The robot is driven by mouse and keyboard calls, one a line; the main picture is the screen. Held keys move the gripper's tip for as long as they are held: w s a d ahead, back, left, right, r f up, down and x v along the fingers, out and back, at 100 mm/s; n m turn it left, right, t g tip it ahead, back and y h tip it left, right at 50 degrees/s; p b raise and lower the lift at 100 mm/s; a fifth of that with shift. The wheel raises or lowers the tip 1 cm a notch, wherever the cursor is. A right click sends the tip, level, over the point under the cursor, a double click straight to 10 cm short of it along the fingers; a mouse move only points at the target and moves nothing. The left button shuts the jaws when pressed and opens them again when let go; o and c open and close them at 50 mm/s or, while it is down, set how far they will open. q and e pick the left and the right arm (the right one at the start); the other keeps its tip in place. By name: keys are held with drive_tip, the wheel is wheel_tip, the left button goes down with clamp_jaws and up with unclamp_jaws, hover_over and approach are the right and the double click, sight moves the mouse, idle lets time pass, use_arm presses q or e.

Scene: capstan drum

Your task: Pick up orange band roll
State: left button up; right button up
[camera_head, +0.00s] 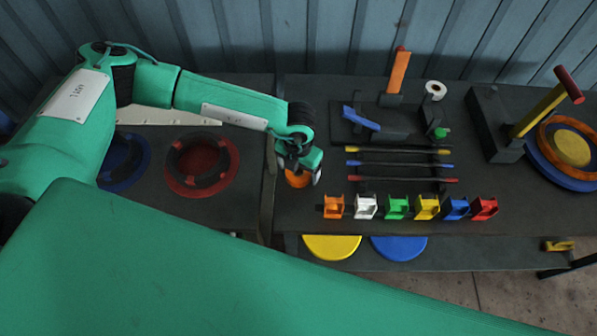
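My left gripper (299,174) is over the dark table, near the gap between its left and right parts, pointing down. A round orange thing (297,179), which looks like the orange band roll, shows between and below its fingertips. The gripper hides its upper part. I cannot tell whether the fingers press on it or are only around it, nor whether it touches the table. My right gripper is not in view; a large green arm link of mine fills the foreground.
A row of small coloured holders (397,207) stands right of the gripper, with coloured rods (400,164) behind. A red ring (232,165) and blue ring (143,165) lie left. A lever stand (492,125) is at far right. A corrugated wall closes the back.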

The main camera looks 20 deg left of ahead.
use_arm(q)
drive_tip(key=c, duration=0.9)
